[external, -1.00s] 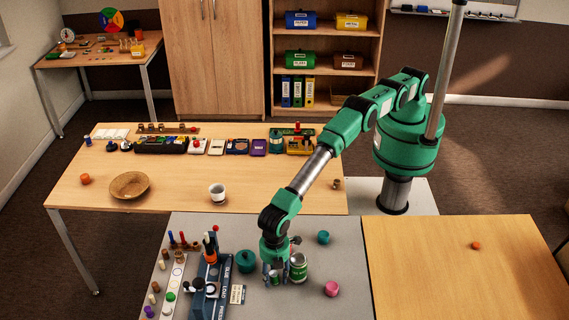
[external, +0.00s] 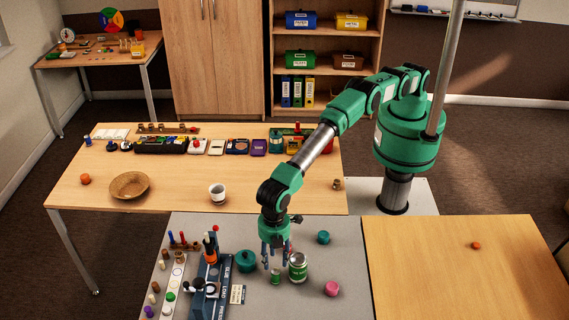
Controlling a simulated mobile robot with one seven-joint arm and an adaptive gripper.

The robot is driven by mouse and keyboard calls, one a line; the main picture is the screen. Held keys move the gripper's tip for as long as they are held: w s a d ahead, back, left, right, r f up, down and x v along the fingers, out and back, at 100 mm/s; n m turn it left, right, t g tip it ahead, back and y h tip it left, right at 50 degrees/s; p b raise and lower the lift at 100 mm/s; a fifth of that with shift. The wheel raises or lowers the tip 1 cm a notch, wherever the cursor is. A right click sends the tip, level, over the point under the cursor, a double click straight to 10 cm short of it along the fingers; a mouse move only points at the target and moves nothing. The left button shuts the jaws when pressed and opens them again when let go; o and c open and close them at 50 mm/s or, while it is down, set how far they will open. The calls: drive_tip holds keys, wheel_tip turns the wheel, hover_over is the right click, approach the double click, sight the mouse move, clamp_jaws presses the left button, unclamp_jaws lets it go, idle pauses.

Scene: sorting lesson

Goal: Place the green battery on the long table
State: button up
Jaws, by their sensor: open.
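A small green cylinder (external: 275,277), which looks like the green battery, stands upright on the grey table (external: 330,215). A larger green can (external: 298,266) with a pale top and a label stands just right of it; which of the two is the battery is hard to tell at this size. My gripper (external: 274,258) is open and empty, fingers pointing down, a little above the small cylinder and left of the can. The long wooden table (external: 170,200) lies behind the grey one, with a clear front part.
On the grey table are a teal pot (external: 246,261), a teal piece (external: 323,237), a pink piece (external: 331,289) and a blue rack (external: 209,290).

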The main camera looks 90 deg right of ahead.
wheel_tip(320, 180, up, 2)
idle(1.2)
